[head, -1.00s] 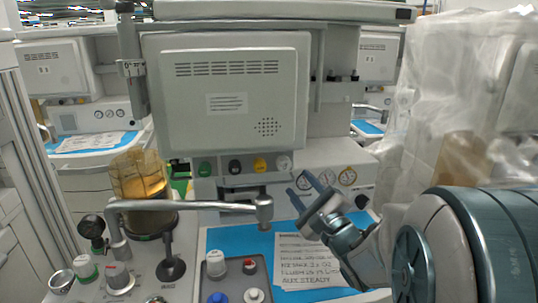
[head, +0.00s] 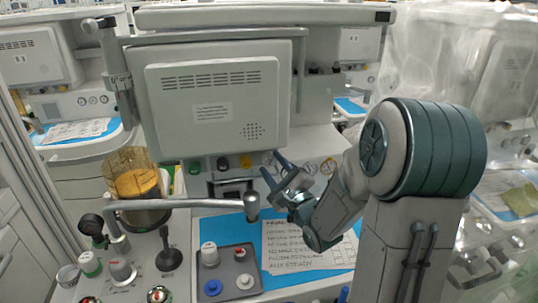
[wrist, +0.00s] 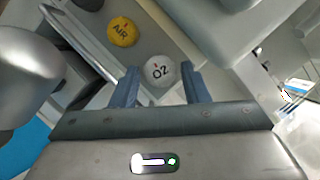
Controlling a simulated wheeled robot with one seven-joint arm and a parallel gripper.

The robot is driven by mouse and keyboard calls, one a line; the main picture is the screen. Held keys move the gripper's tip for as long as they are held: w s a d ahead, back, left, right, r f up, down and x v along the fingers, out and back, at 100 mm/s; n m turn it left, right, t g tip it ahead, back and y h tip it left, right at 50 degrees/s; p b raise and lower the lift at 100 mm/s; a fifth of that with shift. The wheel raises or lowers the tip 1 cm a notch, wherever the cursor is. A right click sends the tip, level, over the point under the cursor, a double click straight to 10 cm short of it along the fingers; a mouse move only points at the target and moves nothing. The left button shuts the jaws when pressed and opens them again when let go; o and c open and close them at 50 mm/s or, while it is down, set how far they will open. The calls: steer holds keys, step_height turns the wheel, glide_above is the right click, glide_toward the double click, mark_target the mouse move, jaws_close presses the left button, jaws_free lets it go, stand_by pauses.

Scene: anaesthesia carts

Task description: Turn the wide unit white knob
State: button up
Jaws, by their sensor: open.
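A row of knobs sits on the panel under the large grey unit. The round white knob marked O2 (wrist: 158,71) is at its right end, beside the yellow AIR knob (wrist: 122,32). In the head view the white knob (head: 268,158) is partly hidden by my fingers. My gripper (head: 273,165) is open in front of it, reaching in from the right. In the wrist view my blue fingers (wrist: 160,84) stand on either side of the white knob's lower part. I cannot tell whether they touch it.
A metal arm (head: 185,204) crosses the work surface, its end post (head: 251,205) left of and below my gripper. A grey tray (head: 228,270) with several knobs lies in front. A printed sheet (head: 308,247) lies on blue cloth. Gauges stand right of the knob row.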

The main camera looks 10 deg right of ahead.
steer(key=shift+x, duration=1.35)
steer(key=c, duration=0.7)
steer(key=shift+n, duration=0.4)
